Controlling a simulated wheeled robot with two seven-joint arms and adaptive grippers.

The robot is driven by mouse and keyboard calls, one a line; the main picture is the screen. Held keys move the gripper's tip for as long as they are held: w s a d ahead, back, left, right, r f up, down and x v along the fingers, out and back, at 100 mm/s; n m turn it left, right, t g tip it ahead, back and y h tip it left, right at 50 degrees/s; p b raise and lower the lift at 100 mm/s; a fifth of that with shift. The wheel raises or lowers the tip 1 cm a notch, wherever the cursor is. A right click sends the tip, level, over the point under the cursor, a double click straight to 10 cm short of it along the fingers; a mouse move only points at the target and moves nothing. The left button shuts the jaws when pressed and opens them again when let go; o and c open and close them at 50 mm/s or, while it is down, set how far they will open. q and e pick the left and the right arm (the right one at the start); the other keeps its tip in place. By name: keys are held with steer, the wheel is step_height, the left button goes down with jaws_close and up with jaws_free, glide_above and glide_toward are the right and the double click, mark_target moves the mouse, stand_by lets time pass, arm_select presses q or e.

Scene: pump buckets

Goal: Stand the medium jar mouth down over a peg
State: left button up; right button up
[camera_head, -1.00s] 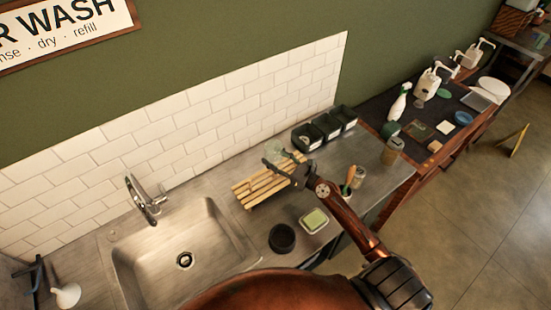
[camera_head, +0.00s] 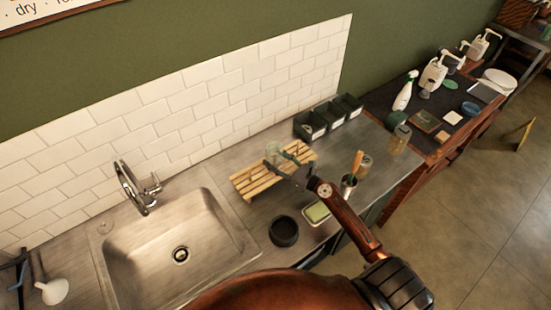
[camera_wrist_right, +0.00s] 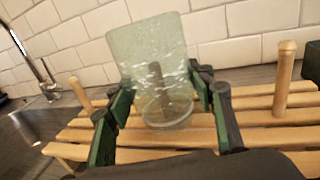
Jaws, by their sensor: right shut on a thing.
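The clear greenish glass jar (camera_wrist_right: 150,62) is between the fingers of my right gripper (camera_wrist_right: 160,110), which is shut on it. Its ringed, narrower end points down toward the wooden peg rack (camera_wrist_right: 75,150). A peg (camera_wrist_right: 157,80) shows through the glass; I cannot tell whether it is inside the jar or behind it. Other pegs stand clear at the left (camera_wrist_right: 80,95) and right (camera_wrist_right: 284,80). In the head view the jar (camera_head: 274,152) and my right gripper (camera_head: 292,166) are over the rack (camera_head: 246,184). My left gripper is out of view.
The sink (camera_head: 165,250) and faucet (camera_head: 137,190) are left of the rack. Dark bins (camera_head: 310,125) stand behind it at the right. A black round pot (camera_head: 284,231), a sponge dish (camera_head: 317,213) and a brush cup (camera_head: 349,185) stand in front. The tiled wall (camera_head: 220,100) is behind.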

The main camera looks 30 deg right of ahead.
steer(key=shift+f, duration=0.15)
stand_by(0.4)
steer(key=o, duration=1.5)
steer(key=shift+c, duration=0.2)
steer(key=shift+s, duration=0.1)
steer(key=v, duration=1.2)
